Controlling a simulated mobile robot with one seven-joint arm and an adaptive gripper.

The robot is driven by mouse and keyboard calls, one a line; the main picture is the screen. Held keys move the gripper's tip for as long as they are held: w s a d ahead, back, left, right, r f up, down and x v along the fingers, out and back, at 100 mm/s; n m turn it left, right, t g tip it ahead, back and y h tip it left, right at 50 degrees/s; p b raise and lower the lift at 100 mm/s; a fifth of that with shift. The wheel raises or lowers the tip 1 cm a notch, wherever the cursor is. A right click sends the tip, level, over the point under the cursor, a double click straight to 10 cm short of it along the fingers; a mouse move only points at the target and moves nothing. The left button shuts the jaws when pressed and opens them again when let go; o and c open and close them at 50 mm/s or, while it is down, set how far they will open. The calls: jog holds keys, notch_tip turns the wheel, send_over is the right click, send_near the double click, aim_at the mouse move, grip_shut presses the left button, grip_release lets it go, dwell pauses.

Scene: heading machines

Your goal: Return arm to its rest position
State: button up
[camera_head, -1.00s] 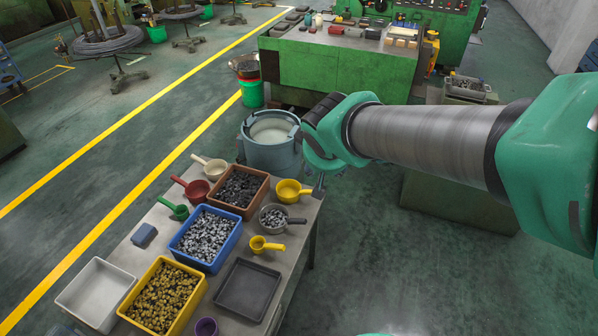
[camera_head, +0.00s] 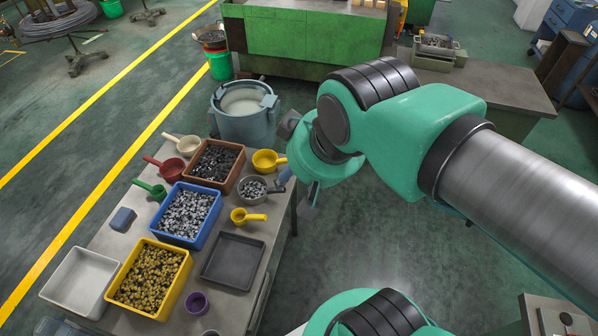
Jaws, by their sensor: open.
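My arm reaches in from the right over the floor, its teal elbow (camera_head: 420,125) high in the view. My gripper (camera_head: 294,168) is at the arm's far end, beside the right edge of the grey table (camera_head: 262,262). It is open, with dark finger parts apart above and below, and I see nothing held in it. It appears close to the handle of the grey scoop (camera_head: 252,187); whether they touch I cannot tell. The wrist partly hides the fingers.
The table carries a brown bin (camera_head: 238,173), a blue bin (camera_head: 211,222), a yellow bin (camera_head: 182,288), a white tray (camera_head: 62,285), a dark tray (camera_head: 233,262) and several scoops. A blue-grey drum (camera_head: 243,128) stands behind.

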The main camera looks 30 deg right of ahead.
jog(key=shift+f, duration=0.1)
notch_tip(320, 180, down, 9)
jog(key=b, duration=0.9)
jog(key=shift+f+b, duration=0.2)
jog(key=shift+b, duration=0.15)
